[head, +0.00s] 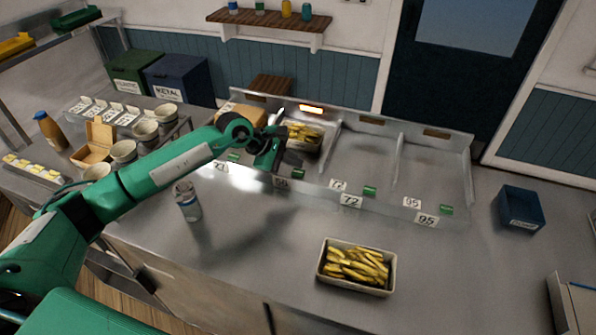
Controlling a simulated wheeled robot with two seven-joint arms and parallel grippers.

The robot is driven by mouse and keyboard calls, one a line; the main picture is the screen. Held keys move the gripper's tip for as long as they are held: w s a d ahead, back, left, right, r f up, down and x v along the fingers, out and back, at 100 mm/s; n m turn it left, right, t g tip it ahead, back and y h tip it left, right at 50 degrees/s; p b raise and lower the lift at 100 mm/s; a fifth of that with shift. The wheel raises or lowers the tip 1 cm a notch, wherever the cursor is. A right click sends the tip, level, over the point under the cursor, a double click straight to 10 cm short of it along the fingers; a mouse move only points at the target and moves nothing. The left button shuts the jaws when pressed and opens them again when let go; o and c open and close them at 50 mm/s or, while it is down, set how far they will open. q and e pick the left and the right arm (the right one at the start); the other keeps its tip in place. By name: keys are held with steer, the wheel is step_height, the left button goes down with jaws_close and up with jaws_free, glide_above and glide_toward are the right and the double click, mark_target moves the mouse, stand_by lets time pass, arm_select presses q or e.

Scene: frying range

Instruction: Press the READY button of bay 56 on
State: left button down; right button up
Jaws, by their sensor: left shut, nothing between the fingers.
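The bays stand in a row along the back of the steel counter. A dark number plate (282,184), hard to read in the shadow and apparently 56, is on the front ledge. A green button (298,174) sits just right of and above this plate. Behind it, the bay holds a tray of yellow fries (303,132), and an orange lamp (311,109) glows on its back wall. My left gripper (274,166) is shut and empty, pointing down close to the ledge, left of the green button. I cannot tell whether it touches anything. My right gripper is not in view.
Other bays have plates 72 (350,201) and 95 (426,220) with green buttons (369,190). A second tray of fries (356,267) and a glass jar (187,201) stand on the counter. A blue bin (521,209) is at right.

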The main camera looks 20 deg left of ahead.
mark_target(294, 173)
arm_select(q)
steer(key=shift+r, duration=0.1)
steer(key=shift+r, duration=0.45)
step_height(294, 173, up, 5)
steer(key=shift+r+p, duration=0.1)
steer(key=shift+p, duration=0.35)
stand_by(0.3)
